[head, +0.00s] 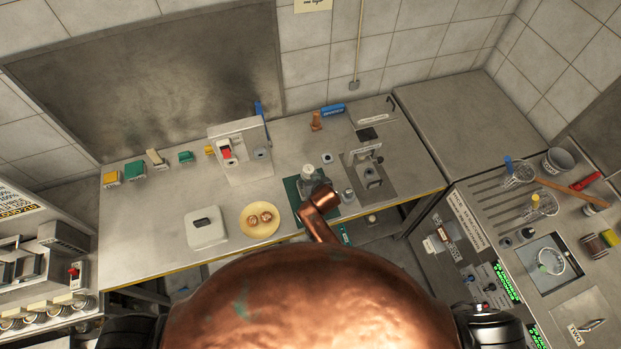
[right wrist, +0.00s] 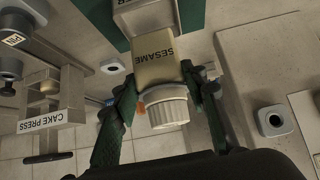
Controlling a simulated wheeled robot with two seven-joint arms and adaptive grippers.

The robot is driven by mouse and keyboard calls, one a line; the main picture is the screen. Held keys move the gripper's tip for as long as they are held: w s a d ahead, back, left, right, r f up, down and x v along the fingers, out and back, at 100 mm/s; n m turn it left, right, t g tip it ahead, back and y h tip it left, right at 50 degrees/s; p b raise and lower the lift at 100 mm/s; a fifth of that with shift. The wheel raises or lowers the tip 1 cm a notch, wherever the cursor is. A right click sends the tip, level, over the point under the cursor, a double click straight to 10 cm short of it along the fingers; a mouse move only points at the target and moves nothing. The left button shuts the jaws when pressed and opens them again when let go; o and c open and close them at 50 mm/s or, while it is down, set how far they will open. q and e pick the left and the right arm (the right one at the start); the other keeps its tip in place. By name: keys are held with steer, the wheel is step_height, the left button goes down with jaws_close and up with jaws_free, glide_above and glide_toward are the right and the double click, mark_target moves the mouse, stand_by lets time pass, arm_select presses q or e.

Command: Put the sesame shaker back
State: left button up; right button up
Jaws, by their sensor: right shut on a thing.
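The sesame shaker (right wrist: 155,66) has a tan body marked SESAME and a white ribbed cap. In the right wrist view it is between the dark green fingers of my right gripper (right wrist: 160,80), which is shut on it. The shaker's far end meets or overlaps a grey block (right wrist: 145,17) on a green mat (right wrist: 98,14); I cannot tell whether they touch. In the head view my copper right arm reaches over the green mat (head: 291,189) and hides most of the gripper and shaker. My left gripper is not in view.
The cake press (right wrist: 48,122) stands close by, left of the shaker in the wrist view. A small square holder (right wrist: 276,121) is to the right.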

steer(key=shift+f+b, duration=1.5)
steer(key=shift+f, duration=0.95)
steer(key=shift+f, duration=0.25)
steer(key=o, duration=1.5)
